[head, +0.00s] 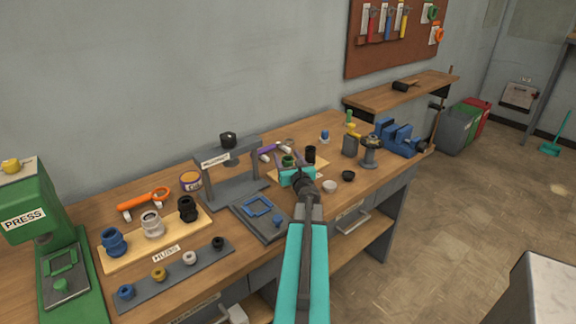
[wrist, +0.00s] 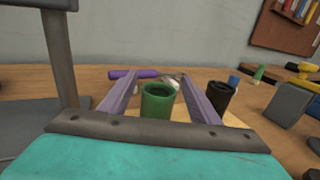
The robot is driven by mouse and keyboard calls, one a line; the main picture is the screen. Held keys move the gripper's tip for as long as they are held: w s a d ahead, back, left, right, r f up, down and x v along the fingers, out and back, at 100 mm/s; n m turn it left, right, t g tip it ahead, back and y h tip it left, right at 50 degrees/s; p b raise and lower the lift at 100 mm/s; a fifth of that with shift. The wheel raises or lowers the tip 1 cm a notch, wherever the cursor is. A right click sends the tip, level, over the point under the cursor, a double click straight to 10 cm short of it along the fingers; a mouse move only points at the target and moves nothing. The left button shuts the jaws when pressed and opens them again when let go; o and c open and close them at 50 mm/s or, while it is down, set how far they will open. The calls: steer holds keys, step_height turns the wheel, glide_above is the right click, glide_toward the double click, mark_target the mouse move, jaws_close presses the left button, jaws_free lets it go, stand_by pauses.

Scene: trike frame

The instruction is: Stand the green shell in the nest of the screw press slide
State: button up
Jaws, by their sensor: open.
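The green shell (wrist: 157,102), an open-topped cylinder, stands upright on a wooden board. In the wrist view it is between my gripper's two purple fingers, with a small gap on each side. In the head view the shell (head: 288,160) shows just beyond my teal gripper (head: 287,165), which partly hides it. My gripper is open and holds nothing. The grey screw press (head: 262,160) with a black knob stands to the left. Its slide (head: 243,222) sticks out in front, with a blue square frame as the nest (head: 257,206) and a blue knob. The nest looks empty.
A black shell (wrist: 218,97) stands close to the right of the green one, beside my right finger. The press's grey post (wrist: 62,58) rises at the left. A green press (head: 35,205), a hub board (head: 135,250) and a blue vise (head: 398,138) are farther off.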

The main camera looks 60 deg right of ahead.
steer(key=shift+p+x, duration=0.4)
steer(key=shift+x, duration=1.05)
steer(key=shift+c, duration=0.3)
steer(key=c, duration=1.3)
steer(key=shift+a+r, duration=0.1)
steer(key=shift+r, duration=0.05)
steer(key=shift+c, duration=0.2)
